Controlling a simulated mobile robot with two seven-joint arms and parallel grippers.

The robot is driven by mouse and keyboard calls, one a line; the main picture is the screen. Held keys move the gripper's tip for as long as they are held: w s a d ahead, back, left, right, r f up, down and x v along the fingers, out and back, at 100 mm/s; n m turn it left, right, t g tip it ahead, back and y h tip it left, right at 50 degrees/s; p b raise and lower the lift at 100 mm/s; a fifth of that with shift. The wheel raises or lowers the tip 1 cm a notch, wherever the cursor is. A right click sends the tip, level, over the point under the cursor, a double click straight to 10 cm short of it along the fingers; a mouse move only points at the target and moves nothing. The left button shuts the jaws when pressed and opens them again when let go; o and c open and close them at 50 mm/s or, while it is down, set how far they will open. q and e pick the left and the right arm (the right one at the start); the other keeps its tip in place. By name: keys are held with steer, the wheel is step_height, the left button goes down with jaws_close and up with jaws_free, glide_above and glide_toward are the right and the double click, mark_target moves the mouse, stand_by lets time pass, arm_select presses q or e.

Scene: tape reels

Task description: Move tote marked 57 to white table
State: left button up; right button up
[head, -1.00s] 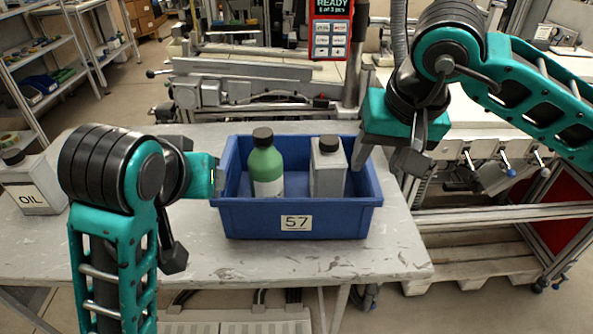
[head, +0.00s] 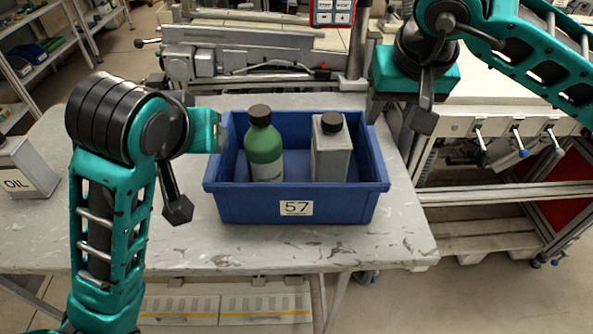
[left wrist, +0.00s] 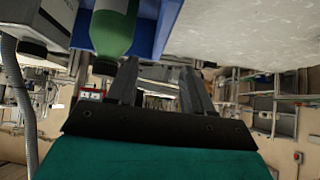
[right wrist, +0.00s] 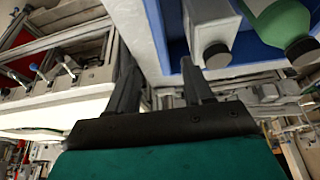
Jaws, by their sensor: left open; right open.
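The blue tote marked 57 (head: 240,208) stands upright on a worn grey table (head: 300,248). It holds a green bottle (head: 264,155) and a grey container (head: 331,160), both with black caps. My left gripper (head: 221,132) is open at the tote's left side. In the left wrist view, the tote's wall (left wrist: 168,22) lines up between the fingers. My right gripper (head: 402,116) is open by the tote's back right side. In the right wrist view, the wall (right wrist: 154,32) shows beyond its spread fingers. I cannot tell how far each wall is from the fingers.
A white-topped bench (head: 490,102) with clamps stands at the right; I cannot tell whether it is the task's white table. An OIL container (head: 27,166) sits at the table's left. Machinery (head: 245,55) stands behind. The table front is clear.

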mark_target(375, 142)
arm_select(q)
steer(key=x, duration=1.1)
steer(key=shift+f, duration=0.1)
arm_select(e)
steer(key=x, duration=1.1)
steer(key=shift+w, duration=0.1)
arm_select(q)
jaws_close()
arm_select(e)
jaws_close()
arm_select(q)
steer(key=shift+w, duration=0.1)
